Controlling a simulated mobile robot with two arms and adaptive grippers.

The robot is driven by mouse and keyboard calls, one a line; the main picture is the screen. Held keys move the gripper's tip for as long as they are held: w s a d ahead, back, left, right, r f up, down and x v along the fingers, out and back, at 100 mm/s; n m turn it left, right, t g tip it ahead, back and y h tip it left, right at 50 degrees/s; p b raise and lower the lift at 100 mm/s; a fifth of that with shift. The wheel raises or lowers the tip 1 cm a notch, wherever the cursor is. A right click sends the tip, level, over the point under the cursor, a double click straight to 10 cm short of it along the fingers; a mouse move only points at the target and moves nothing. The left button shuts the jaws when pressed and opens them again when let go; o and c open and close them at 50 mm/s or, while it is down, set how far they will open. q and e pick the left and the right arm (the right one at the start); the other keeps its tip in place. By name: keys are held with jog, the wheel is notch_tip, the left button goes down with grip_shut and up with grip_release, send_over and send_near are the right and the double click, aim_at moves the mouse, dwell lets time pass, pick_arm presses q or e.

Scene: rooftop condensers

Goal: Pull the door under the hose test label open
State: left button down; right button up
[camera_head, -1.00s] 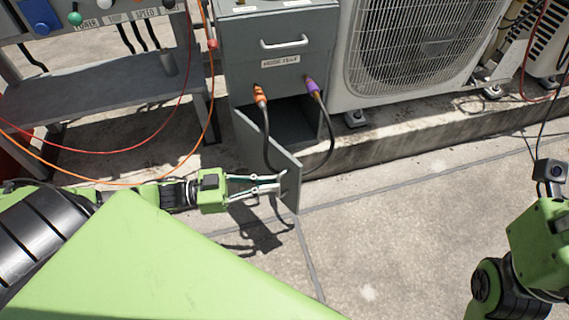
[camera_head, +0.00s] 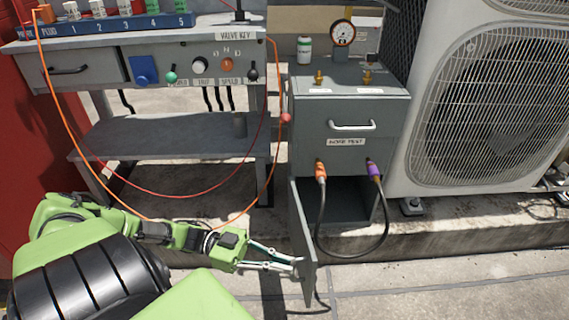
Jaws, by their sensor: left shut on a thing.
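The grey door (camera_head: 303,243) under the hose test label (camera_head: 346,142) stands swung well out from the grey cabinet (camera_head: 302,130). It is hinged on the left side, and the dark inside of the lower compartment (camera_head: 347,200) shows. My left gripper (camera_head: 298,264) is at the door's outer left face, near its free edge. Its fingers are shut on the door's handle, which is mostly hidden by the fingertips. My right gripper is out of view.
A black hose (camera_head: 320,225) loops from an orange connector (camera_head: 320,171) to a purple connector (camera_head: 374,170) in front of the opening. A workbench (camera_head: 165,135) stands left, with red and orange hoses hanging. A condenser (camera_head: 480,100) stands right. The floor at front right is clear.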

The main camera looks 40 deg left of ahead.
pick_arm(q)
jog(key=shift+w+a+r, duration=0.1)
jog(key=shift+w+a, duration=0.1)
jog(key=c, duration=2.2)
grip_release()
jog(key=shift+s, duration=0.1)
jog(key=v, duration=1.1)
jog(key=shift+s+a, duration=0.25)
jog(key=shift+a, duration=0.1)
